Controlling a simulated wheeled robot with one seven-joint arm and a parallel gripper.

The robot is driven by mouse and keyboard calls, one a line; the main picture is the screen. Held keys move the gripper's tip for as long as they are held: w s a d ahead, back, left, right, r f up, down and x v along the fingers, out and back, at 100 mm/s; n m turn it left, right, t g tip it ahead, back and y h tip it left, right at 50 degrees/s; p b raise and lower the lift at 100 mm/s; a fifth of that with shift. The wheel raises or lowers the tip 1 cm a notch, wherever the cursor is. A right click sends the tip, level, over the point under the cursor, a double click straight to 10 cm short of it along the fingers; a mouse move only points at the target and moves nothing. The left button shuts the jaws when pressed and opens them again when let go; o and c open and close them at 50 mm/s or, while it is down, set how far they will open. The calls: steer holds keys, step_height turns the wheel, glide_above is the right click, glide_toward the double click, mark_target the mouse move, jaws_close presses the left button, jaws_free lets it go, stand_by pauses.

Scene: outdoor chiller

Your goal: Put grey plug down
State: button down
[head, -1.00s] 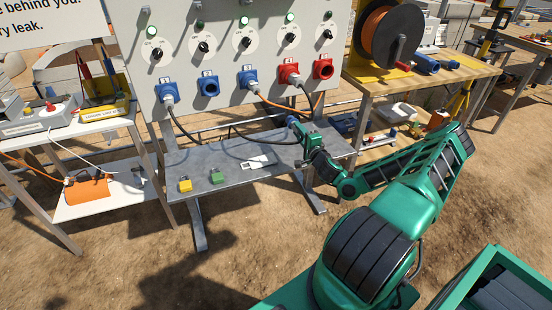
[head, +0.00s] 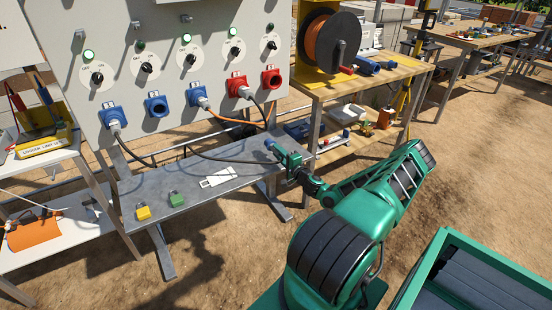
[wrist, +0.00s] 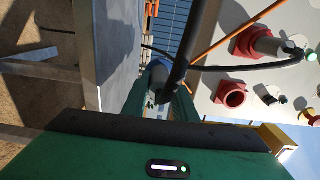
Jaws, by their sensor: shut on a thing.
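My gripper (head: 288,158) is at the right end of the grey bench (head: 225,172), close to its top. It is shut on the grey plug (head: 270,144), which shows as a small blue-grey piece beyond the jaws. In the wrist view the plug (wrist: 157,76) is between the green fingers of my gripper (wrist: 160,92), with a thick black cable (wrist: 197,35) passing in front and hiding part of it. I cannot tell whether the plug touches the bench (wrist: 117,40).
The panel (head: 215,35) behind the bench has blue and red sockets, some with plugs and cables. A yellow block (head: 143,212), a green block (head: 177,199) and a white card (head: 217,177) lie on the bench. A cable-reel table (head: 395,72) stands right.

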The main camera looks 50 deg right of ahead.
mark_target(278, 164)
steer(key=shift+f, duration=0.95)
steer(key=shift+f, duration=0.6)
steer(key=c, duration=1.4)
jaws_free()
steer(key=shift+c, duration=0.2)
steer(key=shift+f, duration=0.1)
